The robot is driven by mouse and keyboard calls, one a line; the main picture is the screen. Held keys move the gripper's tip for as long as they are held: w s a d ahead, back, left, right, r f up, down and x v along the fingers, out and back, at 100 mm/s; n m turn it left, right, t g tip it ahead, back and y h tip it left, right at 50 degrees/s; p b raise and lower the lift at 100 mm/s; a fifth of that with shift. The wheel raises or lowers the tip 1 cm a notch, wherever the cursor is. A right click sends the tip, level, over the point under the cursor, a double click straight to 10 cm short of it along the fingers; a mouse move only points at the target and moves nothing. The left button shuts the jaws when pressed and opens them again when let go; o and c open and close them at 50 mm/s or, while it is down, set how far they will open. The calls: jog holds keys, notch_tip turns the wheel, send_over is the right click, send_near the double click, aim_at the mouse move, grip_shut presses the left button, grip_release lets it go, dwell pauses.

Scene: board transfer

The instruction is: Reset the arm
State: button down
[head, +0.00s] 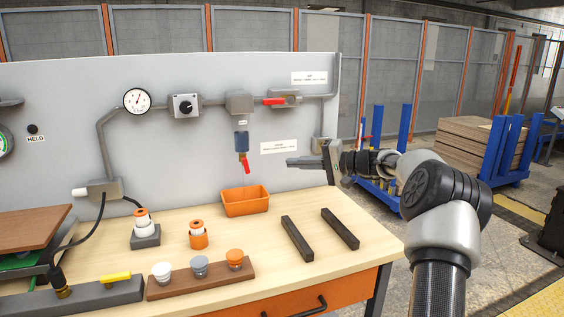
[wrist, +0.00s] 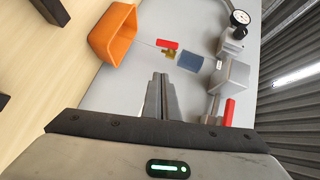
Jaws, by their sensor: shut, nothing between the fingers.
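My arm reaches in from the right in the head view, and my gripper (head: 292,162) is held above the right part of the workbench, in front of the grey panel. Its fingers point left, and it touches nothing. In the wrist view my gripper (wrist: 161,78) shows its two fingers together, with nothing between them. Beyond the fingertips are a blue filter bowl (wrist: 194,63) and a red-handled valve (wrist: 168,46), which also show in the head view as the bowl (head: 241,141) and the valve (head: 245,163).
An orange bin (head: 245,207) stands on the workbench (head: 345,270) below the valve. Two dark bars (head: 297,238) (head: 340,228) lie right of it. A brown rack (head: 200,281) holds several knobs. A red-handled pipe valve (head: 281,100) is on the panel. Blue cart posts (head: 375,135) stand behind my arm.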

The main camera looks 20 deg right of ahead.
jog(key=shift+v, duration=0.9)
